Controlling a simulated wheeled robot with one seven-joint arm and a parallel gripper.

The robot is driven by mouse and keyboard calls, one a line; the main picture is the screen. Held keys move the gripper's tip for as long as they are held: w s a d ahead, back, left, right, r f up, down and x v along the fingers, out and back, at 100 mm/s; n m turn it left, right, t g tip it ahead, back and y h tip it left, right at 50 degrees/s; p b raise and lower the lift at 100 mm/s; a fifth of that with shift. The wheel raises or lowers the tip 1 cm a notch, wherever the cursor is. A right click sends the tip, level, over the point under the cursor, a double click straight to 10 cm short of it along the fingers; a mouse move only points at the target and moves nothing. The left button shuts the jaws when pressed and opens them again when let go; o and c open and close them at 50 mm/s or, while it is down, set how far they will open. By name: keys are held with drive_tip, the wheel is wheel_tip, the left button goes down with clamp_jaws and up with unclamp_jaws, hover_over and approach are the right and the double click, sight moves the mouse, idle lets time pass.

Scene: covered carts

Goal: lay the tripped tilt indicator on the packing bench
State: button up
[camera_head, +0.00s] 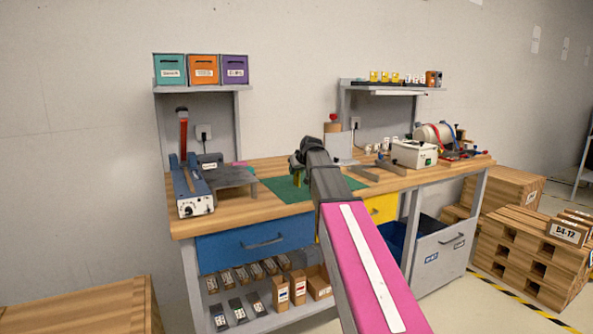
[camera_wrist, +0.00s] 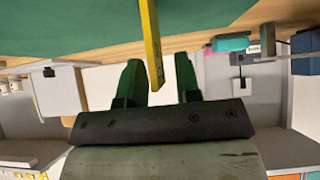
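A thin yellow piece, seen edge-on, stands between the fingers of my gripper (camera_wrist: 160,82) in the wrist view; I take this yellow piece (camera_wrist: 151,45) for the tilt indicator. Its face is hidden, so I cannot read whether it is tripped. In the head view my gripper (camera_head: 297,172) is over the packing bench (camera_head: 250,210), by the green mat (camera_head: 285,188). My arm hides part of the mat.
A blue-based sealer (camera_head: 192,190) stands at the bench's left end. A white box device (camera_head: 414,153) and a strapped roll (camera_head: 435,135) stand at the right. Coloured bins (camera_head: 203,70) sit on the left shelf. Bare wood shows along the bench front.

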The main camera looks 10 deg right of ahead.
drive_tip(key=shift+s+r, duration=0.15)
drive_tip(key=shift+r, duration=0.3)
drive_tip(key=v, duration=1.1)
drive_tip(key=shift+s+r, duration=0.2)
drive_tip(key=shift+r, duration=0.05)
drive_tip(key=shift+d, duration=0.1)
